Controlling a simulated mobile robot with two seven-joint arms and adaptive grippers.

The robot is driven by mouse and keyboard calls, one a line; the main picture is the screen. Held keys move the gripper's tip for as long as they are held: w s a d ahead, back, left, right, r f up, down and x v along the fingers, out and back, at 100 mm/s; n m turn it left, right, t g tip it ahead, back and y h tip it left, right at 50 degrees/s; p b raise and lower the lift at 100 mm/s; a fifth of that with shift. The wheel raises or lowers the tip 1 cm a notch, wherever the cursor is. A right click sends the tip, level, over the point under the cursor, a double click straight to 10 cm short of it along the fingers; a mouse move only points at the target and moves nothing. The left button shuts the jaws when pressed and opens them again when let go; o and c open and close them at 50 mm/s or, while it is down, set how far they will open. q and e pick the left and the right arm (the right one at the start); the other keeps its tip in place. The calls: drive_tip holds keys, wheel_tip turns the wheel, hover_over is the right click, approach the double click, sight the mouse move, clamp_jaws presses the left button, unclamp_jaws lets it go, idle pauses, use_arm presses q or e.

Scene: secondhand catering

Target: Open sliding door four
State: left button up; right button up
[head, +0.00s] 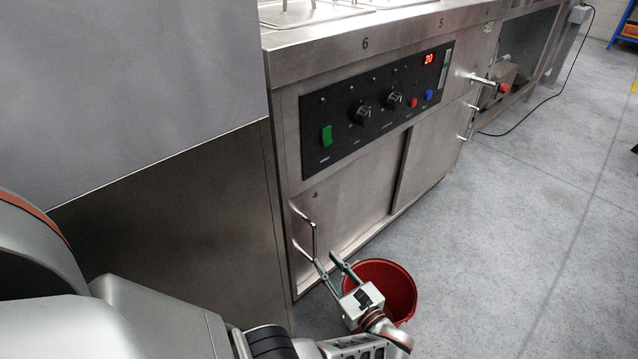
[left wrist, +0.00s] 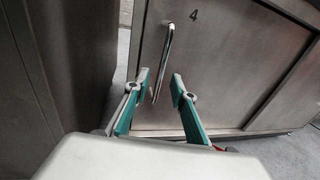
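Sliding door four (head: 350,200) is a steel panel marked "4", low on the front of the counter. It looks shut; it also shows in the left wrist view (left wrist: 225,65). Its upright bar handle (head: 304,228) is near the door's left edge. My left gripper (head: 325,260) is open, with its fingertips by the handle's lower end. In the left wrist view the handle (left wrist: 166,50) appears between the two open green-and-grey fingers (left wrist: 160,78). I cannot tell whether either finger touches it. My right gripper is not in view.
A red bucket (head: 388,283) stands on the floor behind my left gripper. A control panel (head: 375,110) with knobs and a green switch is above the door. A steel cabinet (head: 170,200) rises on the left. Grey floor (head: 520,240) is clear to the right.

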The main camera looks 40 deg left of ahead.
sight(316, 244)
use_arm(q)
drive_tip(key=x, duration=0.6)
drive_tip(key=shift+w+r, duration=0.25)
drive_tip(key=shift+r, duration=0.1)
drive_tip(key=shift+x, duration=0.9)
drive_tip(key=shift+c, duration=0.4)
clamp_jaws()
